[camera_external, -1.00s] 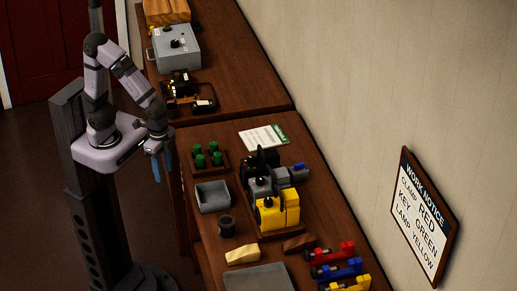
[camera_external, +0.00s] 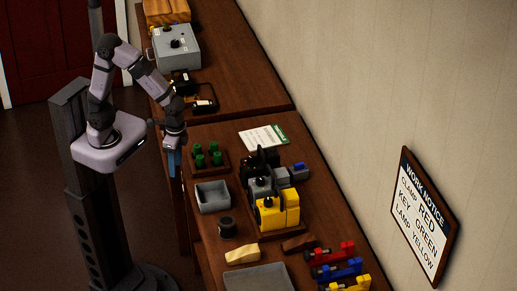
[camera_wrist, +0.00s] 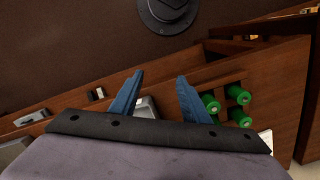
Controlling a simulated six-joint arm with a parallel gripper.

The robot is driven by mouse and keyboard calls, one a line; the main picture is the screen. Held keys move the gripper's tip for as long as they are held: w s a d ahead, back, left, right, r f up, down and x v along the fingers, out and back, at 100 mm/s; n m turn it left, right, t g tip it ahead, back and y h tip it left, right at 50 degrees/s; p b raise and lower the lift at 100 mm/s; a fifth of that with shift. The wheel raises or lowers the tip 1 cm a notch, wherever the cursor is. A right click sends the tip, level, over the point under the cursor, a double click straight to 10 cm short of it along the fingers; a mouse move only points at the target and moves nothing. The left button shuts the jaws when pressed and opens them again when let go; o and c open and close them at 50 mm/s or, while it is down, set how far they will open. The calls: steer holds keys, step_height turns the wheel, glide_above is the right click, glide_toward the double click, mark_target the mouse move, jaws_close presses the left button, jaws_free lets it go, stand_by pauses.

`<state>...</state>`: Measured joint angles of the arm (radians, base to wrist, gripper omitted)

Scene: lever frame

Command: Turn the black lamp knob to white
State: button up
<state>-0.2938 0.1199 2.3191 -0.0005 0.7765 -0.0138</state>
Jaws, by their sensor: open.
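A grey box (camera_external: 176,50) stands on the far bench in the external view, with a black knob (camera_external: 175,43) and small pale labels on its top. The labels are too small to read, so the knob's setting cannot be told. My gripper (camera_external: 172,164) hangs fingers-down at the left edge of the near bench, well apart from the box. In the wrist view its two blue fingers (camera_wrist: 160,77) are apart with nothing held between them. The knob does not show in the wrist view.
Green cylinders (camera_external: 200,160) in a holder and a grey bin (camera_external: 213,197) are close right of my gripper. Black items (camera_external: 203,105) lie before the box. A wall notice (camera_external: 425,217) reads clamp red, key green, lamp yellow.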

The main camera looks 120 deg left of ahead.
steer(key=w+a+r+n+t, duration=0.2)
steer(key=w+a+r, duration=0.1)
steer(key=w+a, duration=0.65)
steer(key=t+y, duration=0.2)
steer(key=t, duration=0.1)
glide_toward(251, 157)
steer(key=f, duration=0.1)
steer(key=shift+w+p+x, duration=0.15)
steer(key=shift+p+x, duration=0.45)
steer(key=shift+x, duration=1.3)
steer(key=shift+w+p+x, duration=0.1)
steer(key=shift+p+x, duration=0.45)
steer(key=shift+x, duration=1.4)
steer(key=shift+r, duration=0.1)
steer(key=c, duration=1.1)
